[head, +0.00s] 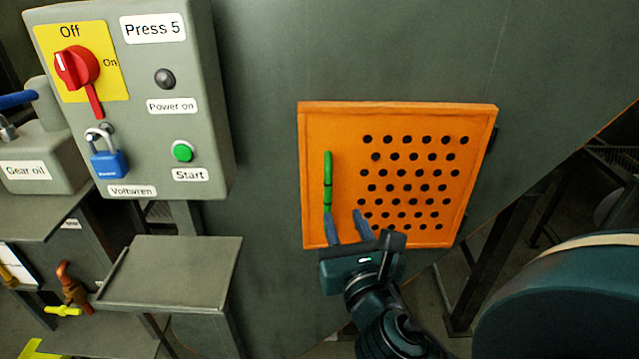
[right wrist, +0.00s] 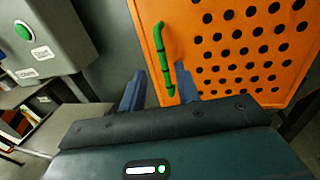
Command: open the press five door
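The press five door (head: 335,125) is an orange panel with rows of black holes, set against the grey machine wall. It looks shut. Its green upright bar handle (head: 328,182) is near the left edge. My right gripper (head: 348,226) is open at the lower left of the door, its blue fingers pointing up at the handle's lower end. In the right wrist view the open fingers (right wrist: 159,88) stand either side of the handle's lower end (right wrist: 163,62). Whether they touch it I cannot tell. My left gripper is not in view.
A grey Press 5 control box (head: 210,120) hangs left of the door, with a red switch (head: 77,67), blue padlock (head: 109,163) and green start button (head: 183,151). A grey shelf (head: 170,272) stands below it. A gear oil box (head: 40,160) is far left.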

